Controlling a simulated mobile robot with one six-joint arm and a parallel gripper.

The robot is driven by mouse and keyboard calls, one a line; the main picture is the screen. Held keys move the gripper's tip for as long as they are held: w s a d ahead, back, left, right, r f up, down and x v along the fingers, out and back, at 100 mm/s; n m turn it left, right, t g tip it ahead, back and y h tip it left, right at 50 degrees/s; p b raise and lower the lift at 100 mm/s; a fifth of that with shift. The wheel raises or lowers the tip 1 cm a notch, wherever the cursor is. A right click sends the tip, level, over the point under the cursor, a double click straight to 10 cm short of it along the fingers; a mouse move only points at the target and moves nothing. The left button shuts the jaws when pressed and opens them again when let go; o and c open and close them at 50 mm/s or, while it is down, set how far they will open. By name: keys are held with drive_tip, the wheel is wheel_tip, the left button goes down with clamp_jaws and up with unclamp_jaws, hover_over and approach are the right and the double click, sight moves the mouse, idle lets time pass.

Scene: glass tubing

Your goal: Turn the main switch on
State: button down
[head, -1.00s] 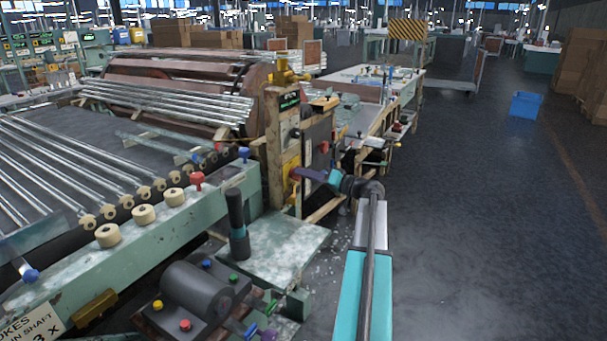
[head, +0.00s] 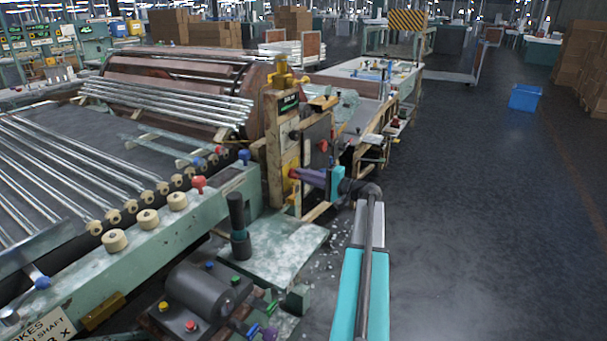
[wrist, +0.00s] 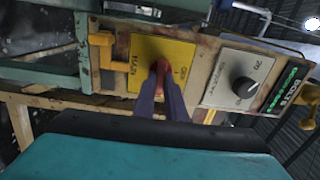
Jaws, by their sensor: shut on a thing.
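The main switch is a yellow plate marked MAIN (wrist: 178,52) with a red handle (wrist: 161,68), set on a worn beige control panel. In the head view the yellow plate (head: 289,163) is on the upright post beside the machine, partly hidden by my gripper. My gripper (head: 297,174) reaches it from the right. Its purple fingers are shut on the red handle, which shows between the fingertips (wrist: 161,88) in the wrist view. The lower part of the handle is hidden by the fingers.
A black knob (wrist: 244,87) on a pale plate and a green lit display (wrist: 286,90) sit beside the switch. A yellow bracket (wrist: 102,48) projects on its other side. A roller bed with glass tubes (head: 50,165) lies left. Open floor (head: 480,230) lies right.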

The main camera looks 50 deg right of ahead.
drive_tip(key=shift+s+f, duration=0.1)
idle(0.3)
drive_tip(key=c, duration=1.8)
unclamp_jaws()
drive_tip(key=shift+s, duration=0.1)
drive_tip(key=v, duration=1.3)
drive_tip(key=shift+s, duration=0.35)
drive_tip(key=shift+d, duration=0.1)
